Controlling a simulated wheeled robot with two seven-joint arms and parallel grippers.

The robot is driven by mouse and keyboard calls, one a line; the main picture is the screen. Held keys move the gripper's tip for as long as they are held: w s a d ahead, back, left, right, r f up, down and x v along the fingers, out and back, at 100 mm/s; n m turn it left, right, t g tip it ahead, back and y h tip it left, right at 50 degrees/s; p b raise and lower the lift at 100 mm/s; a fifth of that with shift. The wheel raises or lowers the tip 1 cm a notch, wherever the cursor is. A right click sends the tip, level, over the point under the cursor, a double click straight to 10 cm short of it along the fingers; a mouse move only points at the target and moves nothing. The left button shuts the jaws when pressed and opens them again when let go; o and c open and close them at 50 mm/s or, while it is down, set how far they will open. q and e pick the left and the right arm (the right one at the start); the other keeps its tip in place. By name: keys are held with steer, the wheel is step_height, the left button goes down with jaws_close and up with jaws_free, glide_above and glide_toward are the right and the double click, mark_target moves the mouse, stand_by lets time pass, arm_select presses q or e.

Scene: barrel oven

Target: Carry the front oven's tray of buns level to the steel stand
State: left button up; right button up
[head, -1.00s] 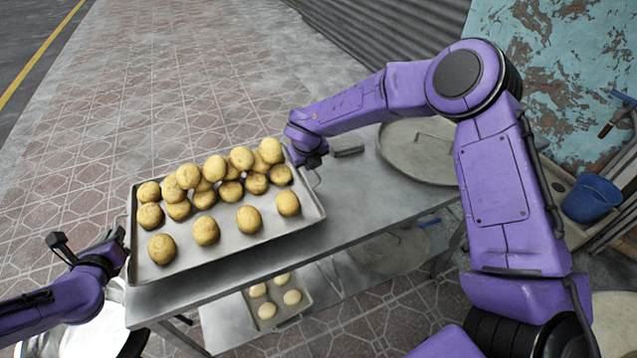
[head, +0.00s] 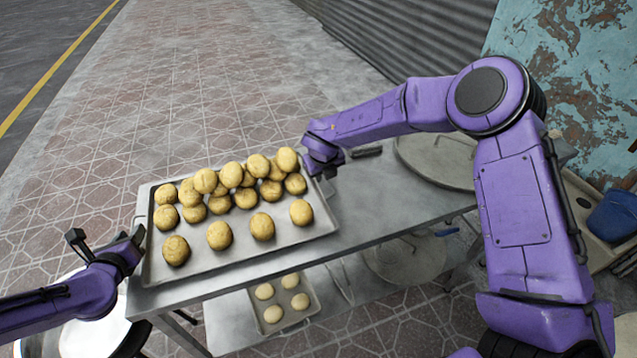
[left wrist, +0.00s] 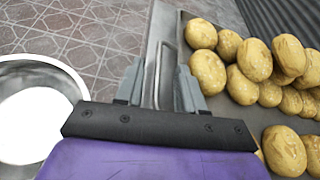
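The tray of buns (head: 215,258) lies level on the steel stand's top (head: 385,212), near its left end, and appears to rest on it. Several golden buns (head: 262,226) cover it, some piled at the back. My left gripper (head: 138,240) is at the tray's left side. In the left wrist view, its fingers (left wrist: 158,88) stand apart, open, with a thin tray handle (left wrist: 158,72) between them. My right gripper (head: 326,168) is at the tray's back right corner. Its fingertips and the right handle are mostly hidden there.
A round metal lid (head: 440,160) lies on the stand's right part. A smaller bun tray (head: 284,318) sits on the lower shelf. A pale round container (left wrist: 40,105) stands left of the stand. A blue bucket (head: 612,215) is at far right. Tiled pavement lies behind.

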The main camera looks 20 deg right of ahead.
arm_select(q)
steer(key=v, duration=1.1)
steer(key=shift+s+r, duration=0.2)
steer(key=shift+s, duration=0.3)
arm_select(e)
steer(key=v, duration=1.2)
steer(key=shift+a, duration=0.1)
